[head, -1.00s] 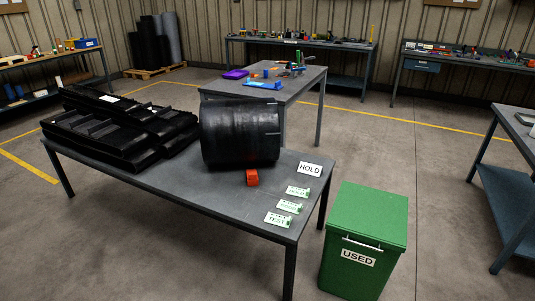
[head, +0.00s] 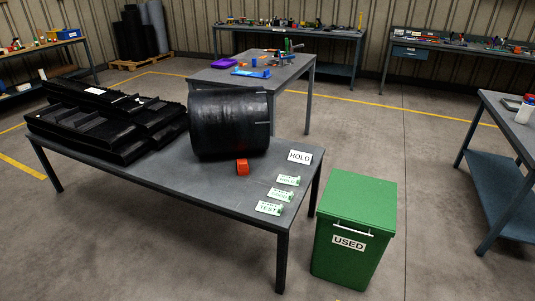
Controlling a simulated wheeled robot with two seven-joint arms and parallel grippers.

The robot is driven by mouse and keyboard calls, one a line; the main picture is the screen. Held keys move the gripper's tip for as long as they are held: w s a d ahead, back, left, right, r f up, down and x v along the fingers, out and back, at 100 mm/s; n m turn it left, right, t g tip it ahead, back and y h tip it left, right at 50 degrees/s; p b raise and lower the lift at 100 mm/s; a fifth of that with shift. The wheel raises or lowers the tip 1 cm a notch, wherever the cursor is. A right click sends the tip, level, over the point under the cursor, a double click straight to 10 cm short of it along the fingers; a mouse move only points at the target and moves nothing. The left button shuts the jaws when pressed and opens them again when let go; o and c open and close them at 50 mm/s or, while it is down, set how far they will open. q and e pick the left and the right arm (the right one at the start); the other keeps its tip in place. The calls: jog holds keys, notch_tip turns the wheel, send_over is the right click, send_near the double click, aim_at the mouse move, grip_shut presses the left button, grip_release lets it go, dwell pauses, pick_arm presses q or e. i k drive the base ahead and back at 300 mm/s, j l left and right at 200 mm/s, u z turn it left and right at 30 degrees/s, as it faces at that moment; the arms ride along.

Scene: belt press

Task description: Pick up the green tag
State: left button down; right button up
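Several small white-and-green tags lie in a short row on the right part of the grey table (head: 150,185). The nearest tag (head: 269,208) shows the word TEST. A middle tag (head: 281,194) lies just behind it, its print too small to read surely. The far tag (head: 288,181) seems to read HOLD. Each is pale with a green end at its right. A white HOLD sign (head: 300,157) is behind them near the table's right edge. Neither of my grippers shows in the head view.
Black belt trays (head: 100,120) are stacked at left. A green USED bin (head: 352,230) stands right of the table. Open floor (head: 420,170) lies beyond it.

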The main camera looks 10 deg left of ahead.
aim_at(282, 179)
jog(key=i+l, duration=0.25)
jog(key=l, duration=0.15)
jog(key=i+l, duration=0.25)
jog(key=i+l+u, duration=0.1)
jog(key=i+l, duration=0.15)
jog(key=l, duration=0.25)
jog(key=i+l, duration=0.25)
jog(key=l, duration=0.15)
jog(key=i+l, duration=0.25)
jog(key=l, duration=0.15)
jog(key=i+l+u, duration=0.1)
jog(key=i+l, duration=0.15)
jog(key=l, duration=0.15)
jog(key=i+l, duration=0.2)
jog(key=l, duration=0.2)
